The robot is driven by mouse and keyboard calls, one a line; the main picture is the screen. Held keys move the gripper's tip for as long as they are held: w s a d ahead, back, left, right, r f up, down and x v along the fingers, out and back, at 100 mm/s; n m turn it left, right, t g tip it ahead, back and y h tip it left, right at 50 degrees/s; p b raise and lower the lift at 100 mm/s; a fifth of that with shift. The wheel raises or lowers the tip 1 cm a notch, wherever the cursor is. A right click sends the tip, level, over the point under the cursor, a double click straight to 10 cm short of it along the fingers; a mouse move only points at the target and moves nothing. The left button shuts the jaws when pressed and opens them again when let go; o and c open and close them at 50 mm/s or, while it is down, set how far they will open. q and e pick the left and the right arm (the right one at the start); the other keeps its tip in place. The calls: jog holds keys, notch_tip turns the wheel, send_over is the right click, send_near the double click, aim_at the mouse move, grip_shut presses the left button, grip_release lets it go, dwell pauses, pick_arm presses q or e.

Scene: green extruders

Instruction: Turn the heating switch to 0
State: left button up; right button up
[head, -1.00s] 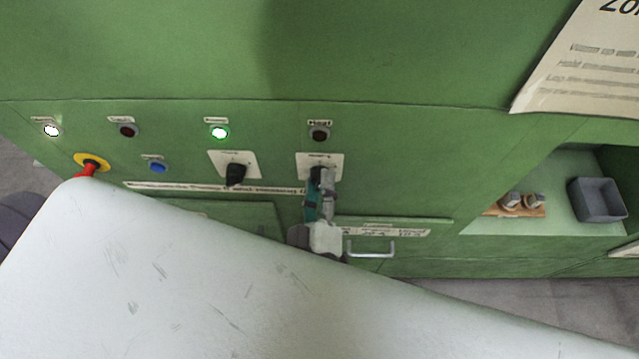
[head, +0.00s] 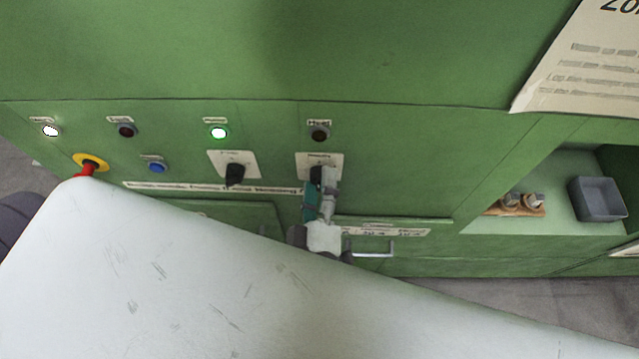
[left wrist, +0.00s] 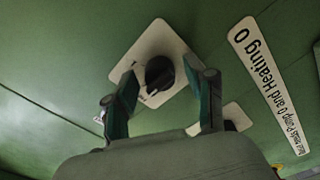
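The heating switch is a black rotary knob on a pale plate (head: 336,157), below the dark lamp labelled Heat (head: 319,131). My left gripper (head: 319,182) is at this knob, partly covering it in the head view. In the left wrist view the knob (left wrist: 159,75) sits between the two fingers of the gripper (left wrist: 162,68). A gap shows on both sides, so the fingers are open around it and not clamped. The knob's exact pointing and its scale marks are too small to tell. My right gripper is not in view.
A red and yellow switch (head: 89,166) and a blue button (head: 157,167) are further left. A metal handle (head: 374,252) is just right of my gripper, below.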

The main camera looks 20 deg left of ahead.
pick_arm(q)
jog(key=v, duration=0.7)
jog(key=shift+s, duration=0.3)
dwell(0.4)
